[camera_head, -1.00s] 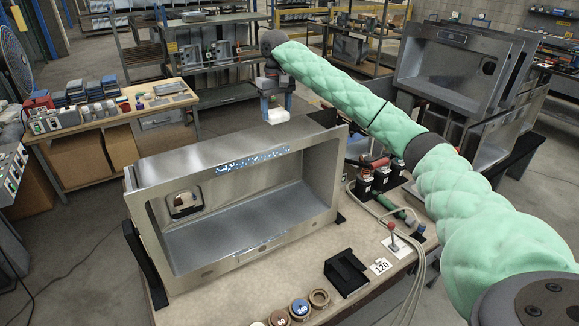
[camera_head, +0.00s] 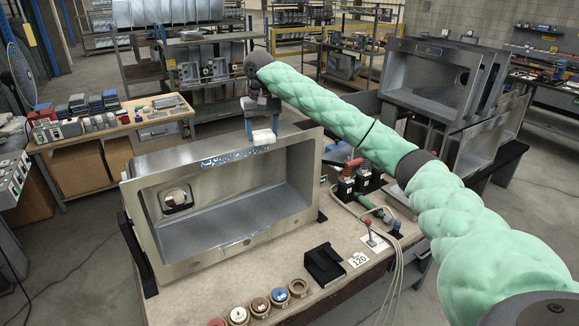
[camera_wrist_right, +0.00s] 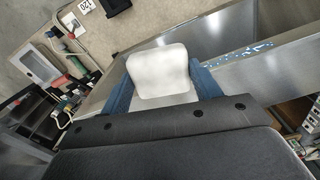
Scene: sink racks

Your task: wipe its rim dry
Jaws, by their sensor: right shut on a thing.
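The steel sink (camera_head: 240,215) stands tipped on its side on the bench, its basin facing the front. A patch of blue-white water drops (camera_head: 232,158) lies along its upper rim; the patch also shows in the wrist view (camera_wrist_right: 248,52). My right gripper (camera_head: 262,126) is shut on a white pad (camera_head: 264,138), held between its blue fingers (camera_wrist_right: 121,92). The pad is at the upper rim, by the right end of the wet patch. Whether it touches the metal I cannot tell. My left gripper is not in view.
More sinks (camera_head: 430,85) stand behind on the right.

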